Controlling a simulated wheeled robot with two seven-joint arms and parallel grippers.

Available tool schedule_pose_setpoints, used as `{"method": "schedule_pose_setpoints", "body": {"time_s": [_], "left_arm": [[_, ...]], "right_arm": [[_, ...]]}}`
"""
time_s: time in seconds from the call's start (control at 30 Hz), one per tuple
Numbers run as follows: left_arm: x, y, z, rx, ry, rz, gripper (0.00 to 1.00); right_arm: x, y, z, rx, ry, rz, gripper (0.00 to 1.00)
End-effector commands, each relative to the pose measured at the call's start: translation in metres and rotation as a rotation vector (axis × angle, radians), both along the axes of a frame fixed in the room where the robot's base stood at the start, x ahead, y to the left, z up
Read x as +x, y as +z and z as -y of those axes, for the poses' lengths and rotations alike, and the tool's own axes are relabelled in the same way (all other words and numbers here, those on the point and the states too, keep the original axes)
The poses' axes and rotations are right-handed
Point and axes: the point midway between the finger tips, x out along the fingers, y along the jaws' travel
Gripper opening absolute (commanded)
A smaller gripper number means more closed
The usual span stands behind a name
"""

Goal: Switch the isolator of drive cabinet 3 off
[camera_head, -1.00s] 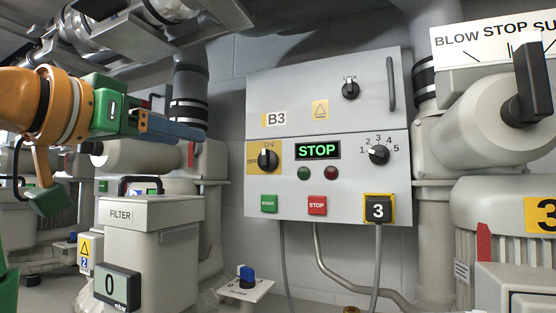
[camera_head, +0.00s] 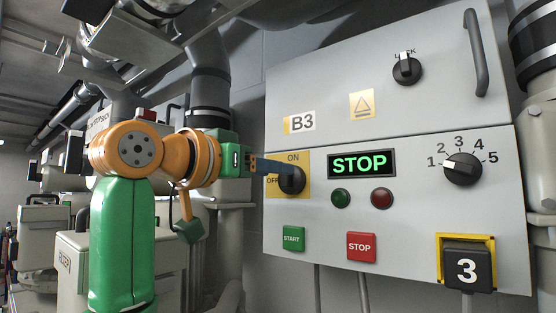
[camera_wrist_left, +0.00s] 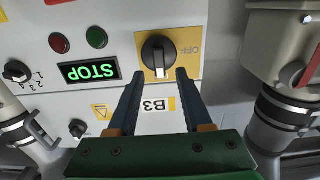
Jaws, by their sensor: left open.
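The grey drive cabinet (camera_head: 345,235) carries a B3 label and a black 3 plug (camera_head: 467,266). Its isolator is a black rotary knob (camera_head: 292,181) on a yellow ON/OFF plate (camera_head: 303,158); the same knob (camera_wrist_left: 157,54) shows upside down in the left wrist view. Its white mark points toward the ON side. My left gripper (camera_wrist_left: 159,76) is open, its two blue fingers reaching to either side of the knob's near end, with no clear grip on it. In the head view the fingers (camera_head: 268,166) overlap the knob's upper left. My right gripper is not in view.
The green STOP display (camera_head: 361,164), two lamps, a START button (camera_head: 293,239) and a STOP button (camera_head: 361,247) sit close to the isolator. A lock knob (camera_head: 407,69) and door handle (camera_head: 476,52) are above. The filter housing (camera_head: 72,262) and pipes stand at left.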

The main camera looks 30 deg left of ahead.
Motion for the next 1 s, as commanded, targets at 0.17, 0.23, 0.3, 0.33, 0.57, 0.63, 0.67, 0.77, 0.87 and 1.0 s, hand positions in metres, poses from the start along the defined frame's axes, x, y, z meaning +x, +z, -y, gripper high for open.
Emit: {"method": "schedule_pose_setpoints", "body": {"time_s": [0.17,0.23,0.3,0.33,0.57,0.63,0.67,0.77,0.87,1.0], "left_arm": [[0.019,0.002,0.003,0.000,0.000,-0.001,0.50],[0.020,0.000,0.003,0.000,0.000,0.000,0.50],[0.020,0.000,0.003,0.000,0.000,0.000,0.50],[0.020,0.000,0.003,0.000,0.000,0.000,0.50],[0.019,0.000,0.003,0.000,0.000,0.000,0.01],[0.019,0.000,0.003,0.000,0.000,0.000,0.00],[0.019,0.000,0.003,0.000,0.000,0.000,0.00],[0.019,0.000,0.003,-0.001,0.000,0.000,0.00],[0.019,0.000,0.003,-0.009,0.000,-0.001,0.00],[0.019,0.000,0.002,-0.047,-0.001,-0.006,0.00]], "right_arm": [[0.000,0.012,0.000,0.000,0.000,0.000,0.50],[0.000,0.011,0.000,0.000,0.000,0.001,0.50],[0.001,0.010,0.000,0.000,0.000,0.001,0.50],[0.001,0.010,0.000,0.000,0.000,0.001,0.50],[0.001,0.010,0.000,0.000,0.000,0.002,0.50],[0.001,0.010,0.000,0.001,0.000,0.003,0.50],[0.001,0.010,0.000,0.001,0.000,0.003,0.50],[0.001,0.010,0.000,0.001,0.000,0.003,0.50],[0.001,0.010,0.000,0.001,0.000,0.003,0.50],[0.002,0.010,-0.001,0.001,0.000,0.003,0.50]]}}
